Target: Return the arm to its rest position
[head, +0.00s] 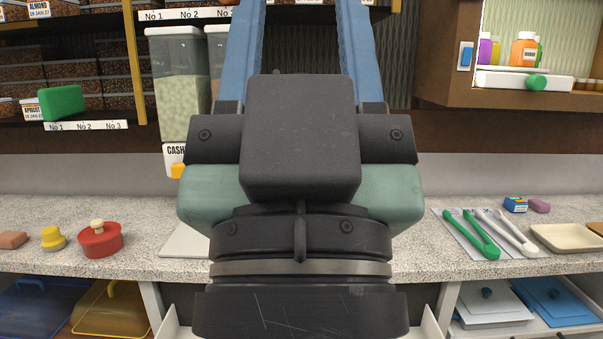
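My gripper (303,25) is in the middle of the head view, seen from behind. It points away and up toward the back wall, above the counter. Its two blue fingers stand wide apart, and only wall and shelf show between them. The fingertips are cut off by the top edge. My dark wrist and a teal part behind it fill the centre and hide the middle of the counter (150,212).
A clear dispenser (180,85) stands close left of my gripper. At left are a red lidded pot (100,240) and a yellow-knobbed item (53,238). At right are green tongs (470,235), white tongs (506,233) and a cream tray (566,238). A wooden cabinet (437,60) juts out upper right.

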